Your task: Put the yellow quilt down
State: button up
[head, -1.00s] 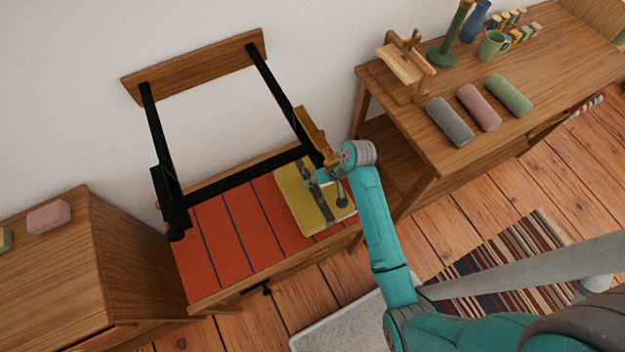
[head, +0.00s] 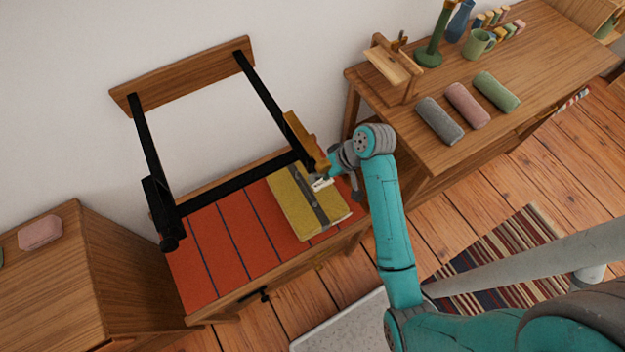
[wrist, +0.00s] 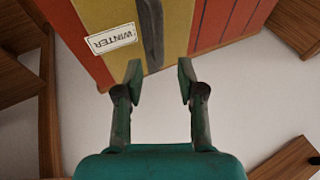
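The yellow quilt (head: 291,205) lies flat on a red, dark-striped surface (head: 225,240) at its right end. A dark grey strap (head: 325,206) crosses the quilt, with a white label beside it. In the wrist view the quilt (wrist: 178,28) shows its label reading "WINTER" (wrist: 111,38) and a dark handle or strap (wrist: 151,35). My gripper (wrist: 158,82) is open there, its two fingers apart with nothing between the tips and the strap beyond them. In the head view my gripper's tips, partly hidden by the wrist, are at the quilt's back right edge.
A black-armed frame with a wooden top board (head: 185,75) rises behind the red surface, its right arm close to my gripper. A wooden desk (head: 460,150) at right holds several rolls, a green mug (head: 478,43) and a small rack. A wooden cabinet (head: 60,290) stands at left.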

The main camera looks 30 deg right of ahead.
jog(key=shift+v, duration=1.4)
jog(key=s+a+f+t, duration=0.1)
jog(key=s+f, duration=0.1)
jog(key=s+a+f+m+h, duration=0.1)
jog(key=s+f, duration=0.1)
jog(key=s+a+f+t, duration=0.1)
jog(key=s, duration=0.1)
jog(key=shift+s+a+f+t+h, duration=0.3)
jog(key=shift+s+a+f+h, duration=0.05)
jog(key=shift+s+f+h, duration=0.05)
jog(key=s+a+r+t+h, duration=0.1)
jog(key=s+r+t+h, duration=0.35)
jog(key=s, duration=1.25)
jog(key=s+a+r+n+t+y, duration=0.1)
jog(key=s+r+t, duration=0.3)
jog(key=r, duration=1)
jog(key=s, duration=0.3)
jog(key=shift+n+y, duration=0.35)
jog(key=shift+n, duration=0.05)
jog(key=shift+o, duration=0.2)
jog(key=shift+s+r, duration=0.1)
jog(key=shift+s, duration=0.05)
